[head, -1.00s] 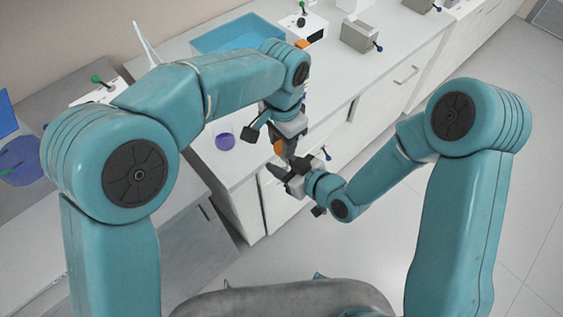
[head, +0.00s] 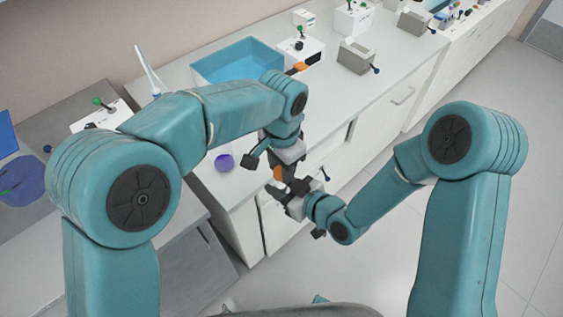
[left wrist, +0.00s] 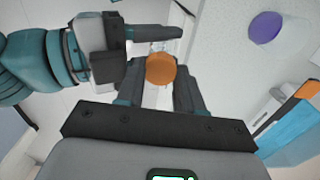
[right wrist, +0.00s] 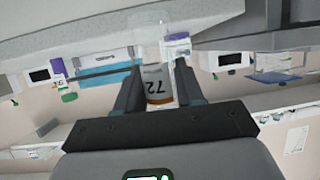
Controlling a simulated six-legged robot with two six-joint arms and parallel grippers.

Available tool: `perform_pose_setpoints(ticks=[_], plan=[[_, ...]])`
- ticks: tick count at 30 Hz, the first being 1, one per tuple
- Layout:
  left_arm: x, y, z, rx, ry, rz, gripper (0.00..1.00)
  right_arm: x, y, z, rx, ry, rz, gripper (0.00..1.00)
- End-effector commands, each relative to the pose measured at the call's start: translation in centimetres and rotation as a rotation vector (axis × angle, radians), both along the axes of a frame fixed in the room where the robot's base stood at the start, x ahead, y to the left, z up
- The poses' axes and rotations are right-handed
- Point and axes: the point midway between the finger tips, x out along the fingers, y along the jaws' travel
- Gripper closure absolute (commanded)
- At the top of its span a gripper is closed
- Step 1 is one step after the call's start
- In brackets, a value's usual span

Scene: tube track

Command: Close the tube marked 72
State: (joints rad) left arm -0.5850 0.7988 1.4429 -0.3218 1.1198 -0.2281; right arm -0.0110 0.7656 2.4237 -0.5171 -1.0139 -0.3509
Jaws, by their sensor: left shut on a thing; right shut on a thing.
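The tube marked 72 (right wrist: 158,84) is clear, with a white label whose number appears upside down in the right wrist view. My right gripper (head: 286,189) is shut on it. An orange cap (left wrist: 160,69) sits between the fingers of my left gripper (head: 279,168), which is shut on it. The cap also shows in the head view (head: 278,173). Clear tube wall shows just behind the cap in the left wrist view, beside the right gripper's fingers. The two grippers are close together in front of the counter. Whether the cap is seated on the tube I cannot tell.
The white counter (head: 330,105) runs along the wall, with cabinets below. A blue tray (head: 237,62), a white device (head: 299,54) and a grey box (head: 356,56) stand farther back. The floor (head: 470,90) at right is clear.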

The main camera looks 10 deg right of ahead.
Motion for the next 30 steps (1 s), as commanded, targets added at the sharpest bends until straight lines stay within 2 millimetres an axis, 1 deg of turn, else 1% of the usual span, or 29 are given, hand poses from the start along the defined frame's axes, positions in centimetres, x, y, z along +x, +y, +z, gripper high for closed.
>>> perform_pose_setpoints(ticks=[4, 19, 30], plan=[[0.0, 0.0, -0.7, 0.000, 0.000, 0.000, 0.91, 0.0, 0.0, 0.0, 0.000, 0.000, 0.000, 1.00], [0.0, 0.0, -0.7, 0.000, 0.000, 0.000, 0.91, 0.0, 0.0, 0.0, 0.000, 0.000, 0.000, 1.00], [0.0, 0.0, -1.4, 0.002, 0.001, 0.001, 0.91, 0.0, 0.0, 0.0, 0.000, 0.000, 0.000, 1.00]])
